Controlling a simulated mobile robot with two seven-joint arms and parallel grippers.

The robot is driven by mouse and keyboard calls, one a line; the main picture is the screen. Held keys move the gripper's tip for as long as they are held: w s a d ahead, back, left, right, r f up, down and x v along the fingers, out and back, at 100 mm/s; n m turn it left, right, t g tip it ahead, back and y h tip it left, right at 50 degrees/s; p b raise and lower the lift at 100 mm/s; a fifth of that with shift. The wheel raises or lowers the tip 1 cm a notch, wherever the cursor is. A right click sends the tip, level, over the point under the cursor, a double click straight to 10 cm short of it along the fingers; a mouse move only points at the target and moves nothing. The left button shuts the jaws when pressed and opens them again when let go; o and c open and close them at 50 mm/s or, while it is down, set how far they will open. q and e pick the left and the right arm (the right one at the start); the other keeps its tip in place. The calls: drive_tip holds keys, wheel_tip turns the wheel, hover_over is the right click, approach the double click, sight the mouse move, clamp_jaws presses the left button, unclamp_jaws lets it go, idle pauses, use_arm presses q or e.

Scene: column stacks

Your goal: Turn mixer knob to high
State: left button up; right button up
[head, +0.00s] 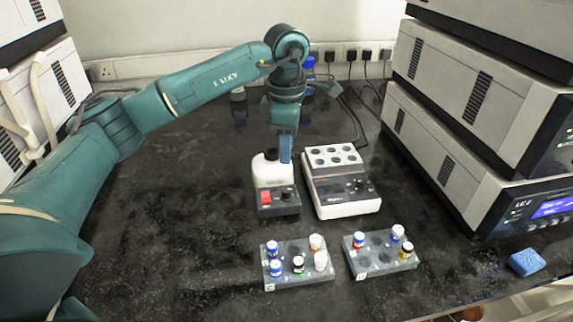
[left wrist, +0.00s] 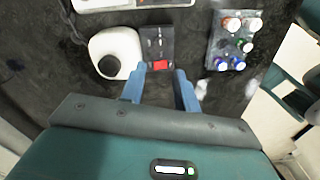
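The mixer (head: 272,168) stands upright on the dark bench, with a white body and a black cup on top. Its black front panel carries a red switch (head: 265,197) and a dark round knob (head: 287,194). My left gripper (head: 285,158) points down just above and behind the panel, by the white body. In the left wrist view my left gripper (left wrist: 160,70) has its two blue fingers apart with nothing held. The red switch (left wrist: 160,65) shows between the fingertips, and the mixer's white body (left wrist: 115,50) lies left of them. The knob's setting is too small to read. My right gripper is out of view.
A white block heater (head: 340,185) stands close to the mixer's right. Two grey racks (head: 297,278) (head: 383,265) with capped vials sit in front. Stacked instruments (head: 465,130) fill the right side, and a blue sponge (head: 526,262) lies near the right edge.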

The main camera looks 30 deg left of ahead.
use_arm(q)
drive_tip(key=shift+r, duration=1.25)
